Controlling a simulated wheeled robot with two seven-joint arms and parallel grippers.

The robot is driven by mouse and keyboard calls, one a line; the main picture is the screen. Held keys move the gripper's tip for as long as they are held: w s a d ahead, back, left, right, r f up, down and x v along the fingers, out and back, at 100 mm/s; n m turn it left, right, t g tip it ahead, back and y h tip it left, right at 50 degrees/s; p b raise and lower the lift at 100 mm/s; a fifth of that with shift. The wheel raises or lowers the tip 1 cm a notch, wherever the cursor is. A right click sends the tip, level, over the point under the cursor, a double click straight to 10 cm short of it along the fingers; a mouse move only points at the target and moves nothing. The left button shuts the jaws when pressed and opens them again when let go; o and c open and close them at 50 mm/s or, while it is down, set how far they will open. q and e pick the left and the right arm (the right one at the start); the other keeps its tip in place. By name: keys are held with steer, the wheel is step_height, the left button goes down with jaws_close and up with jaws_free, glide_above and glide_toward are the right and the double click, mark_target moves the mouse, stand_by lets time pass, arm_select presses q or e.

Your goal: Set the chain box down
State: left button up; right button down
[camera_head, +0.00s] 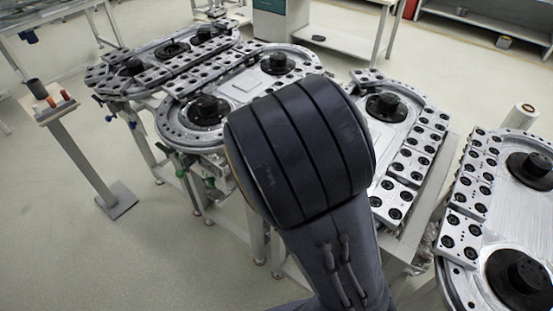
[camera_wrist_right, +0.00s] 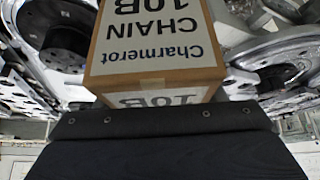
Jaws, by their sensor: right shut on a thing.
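The chain box (camera_wrist_right: 152,45) is a brown cardboard box with white labels reading "Charmerot CHAIN 10B", upside down in the right wrist view. My right gripper (camera_wrist_right: 165,122) shows as a dark block across the bottom of that view, shut on the box. The fingertips themselves are hard to make out. In the head view my dark arm fills the middle, and neither the box nor the right gripper shows. My left gripper is in neither view.
Ring track units stand on frames: one at the left (camera_head: 165,55), one in the middle (camera_head: 190,125), one at the right (camera_head: 490,240). A small stand (camera_head: 85,155) with little items is at the left. The floor (camera_head: 60,245) at the lower left is clear.

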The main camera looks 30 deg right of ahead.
steer(key=shift+f, duration=0.85)
steer(key=shift+f, duration=0.1)
steer(key=shift+c, duration=1.6)
jaws_free()
steer(key=shift+f, duration=0.1)
steer(key=shift+a+r, duration=0.1)
steer(key=shift+r, duration=0.2)
steer(key=p+v, duration=0.2)
steer(key=v, duration=0.9)
steer(key=shift+s+a+r, duration=0.1)
steer(key=shift+s+r, duration=0.1)
steer(key=shift+r, duration=0.1)
steer(key=shift+f, duration=0.1)
